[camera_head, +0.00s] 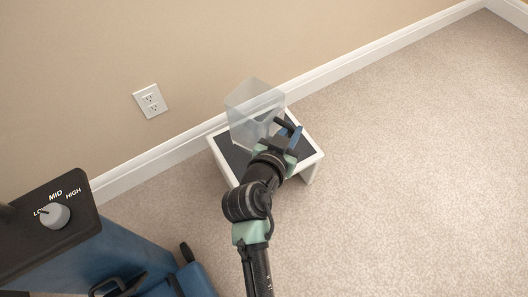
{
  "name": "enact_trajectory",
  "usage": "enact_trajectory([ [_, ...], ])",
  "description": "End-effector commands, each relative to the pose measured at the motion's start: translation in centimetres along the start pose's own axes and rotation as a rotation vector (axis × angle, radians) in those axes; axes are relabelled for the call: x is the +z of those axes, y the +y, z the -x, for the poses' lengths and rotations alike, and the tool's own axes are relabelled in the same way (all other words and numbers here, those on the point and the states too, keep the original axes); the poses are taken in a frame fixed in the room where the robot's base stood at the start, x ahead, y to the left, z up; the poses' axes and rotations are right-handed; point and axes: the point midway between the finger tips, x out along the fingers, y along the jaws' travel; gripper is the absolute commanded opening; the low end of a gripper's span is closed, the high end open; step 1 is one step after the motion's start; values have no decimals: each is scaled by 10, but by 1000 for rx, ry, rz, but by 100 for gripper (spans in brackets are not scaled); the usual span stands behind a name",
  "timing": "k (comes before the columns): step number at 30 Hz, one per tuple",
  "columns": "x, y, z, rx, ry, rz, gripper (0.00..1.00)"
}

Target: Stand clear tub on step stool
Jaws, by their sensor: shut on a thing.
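The clear tub (253,104) is a see-through, box-shaped container over the step stool, close to the wall. The step stool (226,151) is white with a dark top pad and stands on the carpet near the baseboard. My gripper (285,130) is shut on the tub at its right side. The tub looks about upright. My gripper and wrist cover part of the stool top and the tub's lower right. I cannot tell whether the tub's base touches the stool top.
A beige wall with a white baseboard (350,62) runs just behind the stool. A power outlet (150,101) is on the wall. A blue appliance with a dark control panel (52,222) stands at the lower left. The carpet (420,180) on the right is clear.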

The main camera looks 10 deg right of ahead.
Motion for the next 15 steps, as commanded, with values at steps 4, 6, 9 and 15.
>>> enact_trajectory([
  [4, 8, 1, -6, 11, 4, -7, 0],
  [6, 14, 1, -9, 13, 3, -7, 0],
  [9, 30, 2, -15, 13, 1, -5, 0],
  [15, 62, 2, -29, 13, 2, -6, 0],
])
